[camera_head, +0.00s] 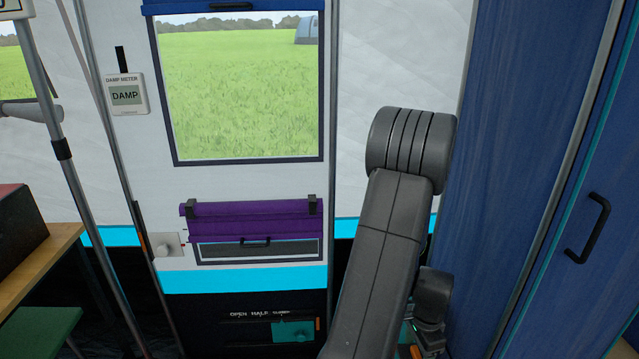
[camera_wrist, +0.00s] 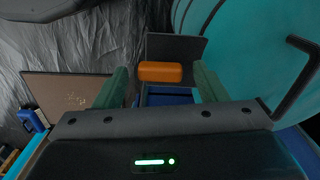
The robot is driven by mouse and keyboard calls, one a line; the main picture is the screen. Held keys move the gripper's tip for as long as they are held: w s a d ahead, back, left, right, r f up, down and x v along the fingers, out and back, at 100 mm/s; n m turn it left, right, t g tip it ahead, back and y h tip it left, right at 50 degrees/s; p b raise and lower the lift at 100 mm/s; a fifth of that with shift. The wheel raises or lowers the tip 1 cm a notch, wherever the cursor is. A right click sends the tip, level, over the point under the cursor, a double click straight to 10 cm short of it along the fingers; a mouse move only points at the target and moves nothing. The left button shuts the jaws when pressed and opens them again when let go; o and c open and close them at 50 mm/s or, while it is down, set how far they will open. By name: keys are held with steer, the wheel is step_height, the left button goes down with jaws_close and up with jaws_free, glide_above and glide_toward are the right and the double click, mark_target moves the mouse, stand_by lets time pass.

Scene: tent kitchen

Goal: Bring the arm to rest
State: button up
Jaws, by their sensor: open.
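In the wrist view my gripper (camera_wrist: 160,90) shows two greenish fingers set wide apart. An orange block-like thing (camera_wrist: 161,72) shows between and beyond the fingers, apart from them. Nothing is visibly held.
The tent wall has a window (camera_head: 238,90), a damp meter (camera_head: 127,95) and a purple roll-up flap (camera_head: 250,220). A blue cabinet with a black handle (camera_head: 588,228) stands close on the right. A wooden table (camera_head: 48,262) and green stool (camera_head: 42,330) are at left.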

steer(key=n, duration=1.2)
steer(key=shift+n+b, duration=0.4)
steer(key=shift+n, duration=1.7)
steer(key=shift+s, duration=0.1)
